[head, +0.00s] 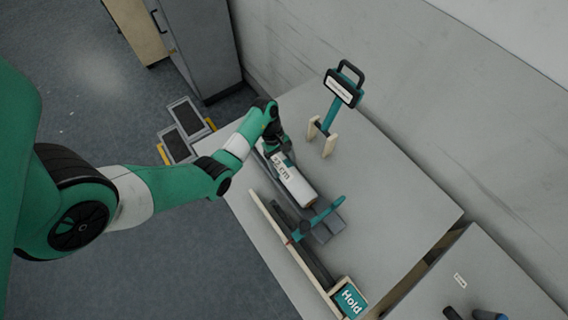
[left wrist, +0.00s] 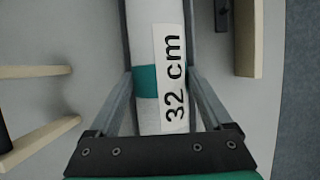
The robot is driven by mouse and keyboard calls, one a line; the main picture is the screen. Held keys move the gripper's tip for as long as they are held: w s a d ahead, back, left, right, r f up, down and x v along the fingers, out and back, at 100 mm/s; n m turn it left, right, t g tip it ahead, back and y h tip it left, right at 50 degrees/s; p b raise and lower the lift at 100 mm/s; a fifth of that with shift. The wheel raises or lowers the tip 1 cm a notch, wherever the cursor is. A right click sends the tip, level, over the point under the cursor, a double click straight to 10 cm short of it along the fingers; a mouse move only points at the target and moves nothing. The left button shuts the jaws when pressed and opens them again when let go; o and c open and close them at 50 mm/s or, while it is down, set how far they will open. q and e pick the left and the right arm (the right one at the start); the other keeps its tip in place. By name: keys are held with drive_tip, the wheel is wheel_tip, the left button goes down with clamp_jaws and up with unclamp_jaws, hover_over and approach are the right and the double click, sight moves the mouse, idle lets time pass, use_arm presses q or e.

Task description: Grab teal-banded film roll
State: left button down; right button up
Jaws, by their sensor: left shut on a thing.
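The teal-banded film roll (head: 298,187) is a white cylinder with a "32 cm" label, lying on a grey holder on the table. In the left wrist view the roll (left wrist: 149,30) runs up the middle, with its teal band (left wrist: 145,80) between the fingers. My left gripper (head: 281,156) is at the roll's far end in the head view. In the left wrist view the left gripper (left wrist: 160,78) has one finger on each side of the roll, shut on it at the band. My right gripper is not in view.
A teal stand with a black-framed sign (head: 342,87) and pale wooden posts stands behind the roll. A teal-handled part (head: 322,214) lies near the roll's near end.

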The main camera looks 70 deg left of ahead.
sight(284, 163)
use_arm(q)
drive_tip(key=shift+r, duration=0.15)
wheel_tip(284, 163, up, 9)
drive_tip(key=p, duration=0.4)
drive_tip(key=shift+f, duration=0.2)
wheel_tip(284, 163, up, 9)
drive_tip(key=p, duration=0.9)
